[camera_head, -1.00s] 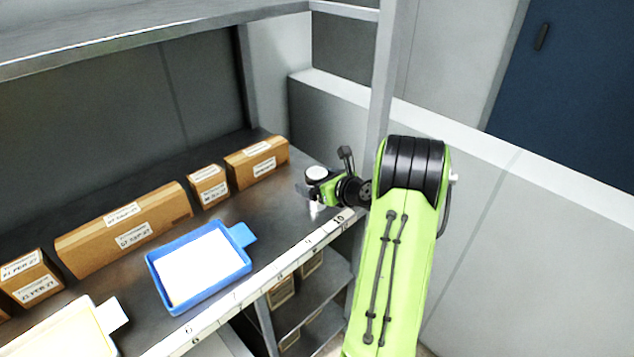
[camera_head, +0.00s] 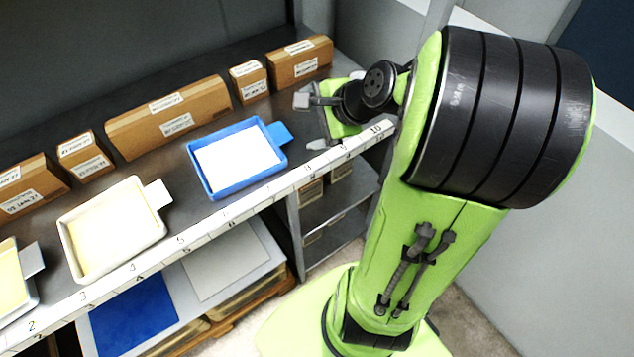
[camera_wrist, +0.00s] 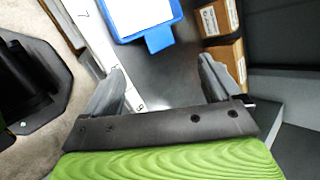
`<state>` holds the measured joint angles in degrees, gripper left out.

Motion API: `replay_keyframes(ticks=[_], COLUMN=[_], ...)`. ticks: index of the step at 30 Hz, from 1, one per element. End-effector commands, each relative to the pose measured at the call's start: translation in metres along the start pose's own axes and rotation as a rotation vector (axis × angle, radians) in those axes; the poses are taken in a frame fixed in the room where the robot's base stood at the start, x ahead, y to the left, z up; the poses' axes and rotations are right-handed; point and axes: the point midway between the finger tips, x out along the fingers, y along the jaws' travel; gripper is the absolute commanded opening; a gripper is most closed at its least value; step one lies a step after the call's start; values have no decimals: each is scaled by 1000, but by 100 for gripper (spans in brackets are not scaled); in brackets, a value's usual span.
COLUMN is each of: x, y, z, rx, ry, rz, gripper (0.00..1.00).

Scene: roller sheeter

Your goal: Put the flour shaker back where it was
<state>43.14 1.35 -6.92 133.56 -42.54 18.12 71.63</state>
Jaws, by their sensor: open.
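I cannot make out the flour shaker for certain in either current view. My gripper (camera_head: 310,122) is open above the right end of the shelf, near its front edge and right of the blue tray (camera_head: 242,186). In the wrist view my gripper (camera_wrist: 162,65) shows its two grey fingers spread wide. Nothing is between them but bare dark shelf surface behind. My arm hides part of the shelf's right end in the head view.
Brown labelled boxes (camera_head: 170,115) line the back of the shelf (camera_head: 180,199). A cream tray (camera_head: 70,225) stands left of the blue one. A numbered strip (camera_head: 208,237) runs along the front edge. A lower shelf holds a blue sheet (camera_head: 132,312) and a grey one.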

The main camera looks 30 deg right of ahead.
Motion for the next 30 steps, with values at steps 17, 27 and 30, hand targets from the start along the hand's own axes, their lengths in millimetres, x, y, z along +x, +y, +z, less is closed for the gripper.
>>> replay_keyframes(ticks=[17,27,30], x=[-114,-144,-163], y=[123,96,78], z=[109,121,129], rx=[-1750,-1746,-1746], ry=[-9,-8,-7], rz=[376,373,373], gripper=[91,91,91])
